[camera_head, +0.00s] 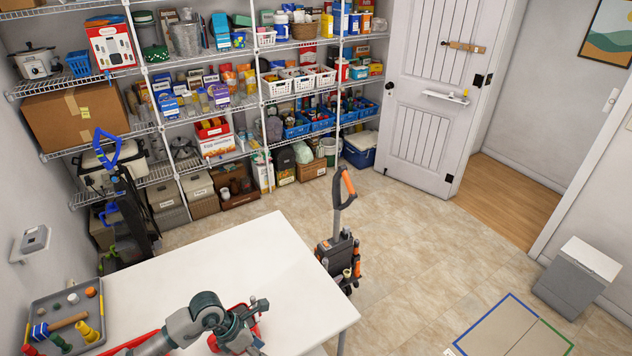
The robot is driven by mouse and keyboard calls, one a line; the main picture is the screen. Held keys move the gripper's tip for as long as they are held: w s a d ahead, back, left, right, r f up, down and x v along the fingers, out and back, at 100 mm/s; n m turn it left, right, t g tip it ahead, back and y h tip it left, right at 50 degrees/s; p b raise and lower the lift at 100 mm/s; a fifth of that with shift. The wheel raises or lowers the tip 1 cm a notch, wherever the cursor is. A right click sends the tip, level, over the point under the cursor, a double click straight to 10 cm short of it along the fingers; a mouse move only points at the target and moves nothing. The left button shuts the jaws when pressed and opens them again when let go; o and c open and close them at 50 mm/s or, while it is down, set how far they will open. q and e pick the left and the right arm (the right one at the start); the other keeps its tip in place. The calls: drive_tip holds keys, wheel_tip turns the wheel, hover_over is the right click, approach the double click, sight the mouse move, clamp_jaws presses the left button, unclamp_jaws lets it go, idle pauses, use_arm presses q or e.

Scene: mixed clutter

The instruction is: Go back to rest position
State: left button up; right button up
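My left arm comes in from the lower left over the white table (225,262). Its grey and dark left gripper (262,326) is above the table's front part, with its fingers apparently spread. Red parts show under and beside it, largely covered by the gripper, and I cannot tell what they belong to. I see nothing clearly held. My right gripper is not in view.
A grey tray (67,297) with a hammer and small items is at the table's left. An orange-handled tool caddy (341,240) stands beyond the table's right edge. Loaded wire shelves (228,103) line the back. A grey bin (578,277) stands right; the middle floor is clear.

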use_arm(q)
drive_tip(key=s+d+r+n+t+h, duration=0.1)
drive_tip(key=s+d+r+n+h, duration=0.1)
drive_tip(key=d+r+h, duration=0.45)
drive_tip(key=s+d+r+n+h, duration=0.2)
drive_tip(key=d+r+h, duration=0.2)
drive_tip(key=d, duration=0.5)
drive_tip(key=w+a+r+n+t+h, duration=0.2)
drive_tip(key=w+r+n+t+h, duration=0.2)
drive_tip(key=r+n+t, duration=0.5)
drive_tip(key=w+a+f+n+t+y, duration=0.35)
drive_tip(key=a+n+t+y, duration=0.65)
drive_tip(key=n, duration=0.6)
drive_tip(key=s+a+f+n+g+y, duration=0.2)
drive_tip(key=a+f+n+g+y, duration=0.1)
drive_tip(key=a+f+n+y, duration=0.4)
drive_tip(key=s+a+f+n+g+y, duration=0.1)
drive_tip(key=a+f+n+g+y, duration=0.2)
drive_tip(key=f+n, duration=0.45)
drive_tip(key=s+f+n+g, duration=0.2)
drive_tip(key=s+f+g, duration=1)
drive_tip(key=s, duration=0.8)
wheel_tip(320, 180, down, 29)
drive_tip(key=s, duration=0.1)
drive_tip(key=s+a+f+b, duration=0.1)
drive_tip(key=s+a+f, duration=0.2)
drive_tip(key=s+f, duration=1.3)
drive_tip(key=shift+s+f+g, duration=0.35)
drive_tip(key=shift+s+g, duration=0.05)
drive_tip(key=shift+s, duration=0.65)
